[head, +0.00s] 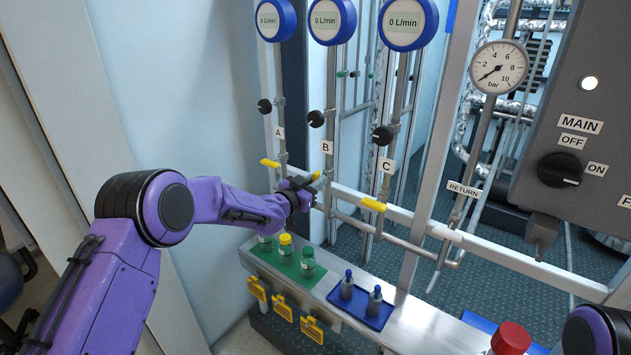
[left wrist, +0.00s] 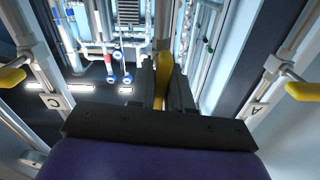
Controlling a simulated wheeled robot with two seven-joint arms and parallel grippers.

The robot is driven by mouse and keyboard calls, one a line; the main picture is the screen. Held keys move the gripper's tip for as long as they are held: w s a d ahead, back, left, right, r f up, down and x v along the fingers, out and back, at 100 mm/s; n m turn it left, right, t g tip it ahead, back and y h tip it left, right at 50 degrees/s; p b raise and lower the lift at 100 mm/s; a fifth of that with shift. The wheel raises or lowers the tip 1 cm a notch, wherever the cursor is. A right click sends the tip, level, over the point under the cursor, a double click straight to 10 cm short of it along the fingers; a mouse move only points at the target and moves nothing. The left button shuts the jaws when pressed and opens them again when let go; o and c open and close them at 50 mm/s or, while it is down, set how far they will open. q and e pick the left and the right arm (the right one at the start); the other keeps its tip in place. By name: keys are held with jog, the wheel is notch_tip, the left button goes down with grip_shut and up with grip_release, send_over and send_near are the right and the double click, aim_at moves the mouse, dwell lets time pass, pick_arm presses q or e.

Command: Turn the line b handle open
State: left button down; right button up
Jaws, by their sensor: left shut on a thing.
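The yellow line B handle (head: 316,176) is on the middle pipe, below the label B (head: 326,148). My left gripper (head: 308,187) reaches it from the left and covers most of it. In the left wrist view the yellow handle (left wrist: 163,68) lies between the two dark fingers (left wrist: 163,85), which are shut on it. The three flow meters above, including the line B one (head: 332,20), read 0 L/min. Of my right arm only a part shows at the lower right; its gripper is out of view.
Yellow handles of line A (head: 270,163) and line C (head: 373,205) flank the held one. Below is a ledge with a green tray (head: 275,262) of bottles, a blue tray (head: 362,312) and a red cap (head: 510,338). A control panel (head: 590,110) stands right.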

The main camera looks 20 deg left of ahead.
pick_arm(q)
jog(key=shift+f+n, duration=0.1)
jog(key=shift+n, duration=0.5)
jog(key=c, duration=1.1)
grip_release()
jog(key=shift+c, duration=0.2)
jog(key=shift+s+a, duration=0.1)
jog(key=shift+s, duration=0.05)
jog(key=b+v, duration=0.2)
jog(key=v, duration=0.8)
jog(key=shift+s+b, duration=0.15)
jog(key=shift+b, duration=0.15)
